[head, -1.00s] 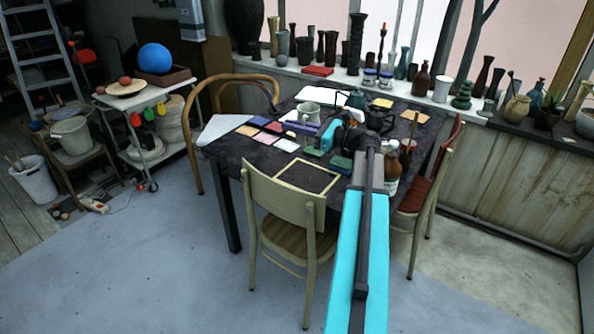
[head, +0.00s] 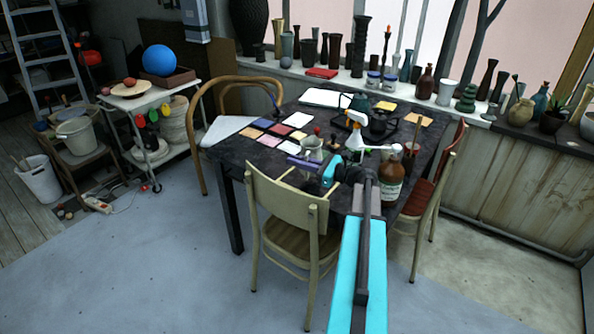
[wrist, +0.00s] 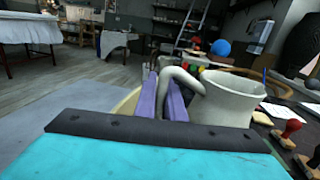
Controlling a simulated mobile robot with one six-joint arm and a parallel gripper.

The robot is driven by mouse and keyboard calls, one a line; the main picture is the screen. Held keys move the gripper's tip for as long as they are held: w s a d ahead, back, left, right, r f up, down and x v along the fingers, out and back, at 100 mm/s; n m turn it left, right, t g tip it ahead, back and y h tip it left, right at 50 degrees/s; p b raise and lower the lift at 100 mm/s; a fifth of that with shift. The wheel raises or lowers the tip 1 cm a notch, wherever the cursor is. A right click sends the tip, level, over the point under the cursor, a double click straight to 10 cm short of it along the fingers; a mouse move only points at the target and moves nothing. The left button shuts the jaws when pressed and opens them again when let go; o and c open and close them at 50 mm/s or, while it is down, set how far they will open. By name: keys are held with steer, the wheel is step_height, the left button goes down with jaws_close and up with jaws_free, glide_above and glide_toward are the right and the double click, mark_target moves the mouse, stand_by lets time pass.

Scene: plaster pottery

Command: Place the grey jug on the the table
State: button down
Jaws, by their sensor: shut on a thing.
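The grey jug (head: 313,146) is at the front part of the dark table (head: 232,156), above or on its surface; I cannot tell which. It is upright in the wrist view (wrist: 236,98), with its handle on the left side. My gripper (head: 299,163) has purple fingers and is shut on the jug's handle. The fingers also show in the wrist view (wrist: 163,98), one on each side of the handle. The jug's base is hidden in the wrist view by my wrist.
A brown bottle (head: 391,182) and a white spray bottle (head: 356,140) stand right of the jug. Coloured tiles (head: 267,124) lie behind it to the left. A red-topped stamp (wrist: 291,129) is close to the jug. A pale chair (head: 289,205) stands at the table's front.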

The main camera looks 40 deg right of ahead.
steer(key=shift+f, duration=0.1)
stand_by(0.3)
steer(key=shift+f, duration=1.9)
steer(key=c, duration=1.8)
jaws_free()
steer(key=shift+c, duration=0.2)
steer(key=b+v, duration=0.1)
steer(key=v, duration=1.1)
steer(key=shift+s+a, duration=0.1)
steer(key=shift+s, duration=0.05)
